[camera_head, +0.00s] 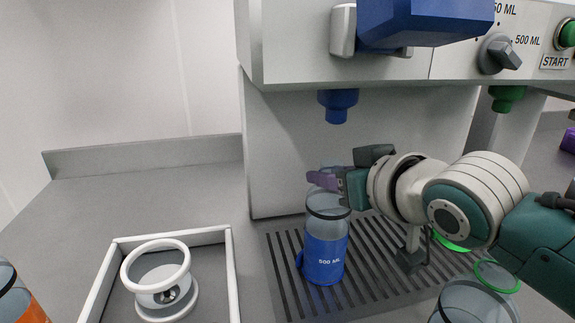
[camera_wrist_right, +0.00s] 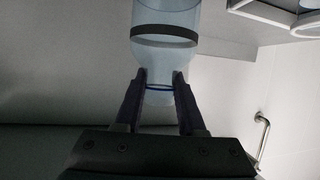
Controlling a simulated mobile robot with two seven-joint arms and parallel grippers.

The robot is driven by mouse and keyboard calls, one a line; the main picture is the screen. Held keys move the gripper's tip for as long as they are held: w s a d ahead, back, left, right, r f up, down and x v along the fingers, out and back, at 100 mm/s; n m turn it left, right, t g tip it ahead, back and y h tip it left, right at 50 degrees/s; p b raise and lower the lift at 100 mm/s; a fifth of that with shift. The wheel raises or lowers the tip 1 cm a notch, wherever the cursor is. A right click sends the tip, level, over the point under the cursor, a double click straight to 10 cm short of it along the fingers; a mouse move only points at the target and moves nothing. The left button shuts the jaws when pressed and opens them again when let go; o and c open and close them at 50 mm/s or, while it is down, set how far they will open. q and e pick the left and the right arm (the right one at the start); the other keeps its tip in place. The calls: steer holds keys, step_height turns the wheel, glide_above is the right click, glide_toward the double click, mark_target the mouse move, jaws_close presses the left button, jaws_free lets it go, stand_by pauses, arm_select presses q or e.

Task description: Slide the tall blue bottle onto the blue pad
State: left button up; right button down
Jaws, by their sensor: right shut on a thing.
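The tall blue bottle (camera_head: 325,258), clear with a blue "500 ML" band, stands about upright on the slotted drip tray (camera_head: 376,290). My right gripper (camera_head: 330,180) reaches in from the right and is shut on its upper part. In the right wrist view the two fingers (camera_wrist_right: 159,85) grip either side of the clear bottle (camera_wrist_right: 165,18) near a thin blue ring. A small blue edge (camera_head: 299,260) shows at the bottle's left side; I cannot tell whether it is the blue pad. The rest of the pad is not clearly visible. My left gripper is out of view.
A blue nozzle (camera_head: 337,105) hangs from the machine above and behind the bottle, and a green nozzle (camera_head: 506,98) hangs farther right. A green-rimmed clear container (camera_head: 474,302) stands at front right. A white-rimmed tray (camera_head: 233,275) holds a white ring-shaped part (camera_head: 157,262) at left.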

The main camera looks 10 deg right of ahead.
steer(key=shift+c, duration=2.1)
jaws_free()
steer(key=s+f+p+v, duration=0.1)
steer(key=p+v, duration=0.3)
steer(key=v, duration=1.2)
steer(key=shift+f+p, duration=0.4)
steer(key=shift+f, duration=0.15)
steer(key=shift+s+d, duration=0.1)
steer(key=shift+s, duration=0.1)
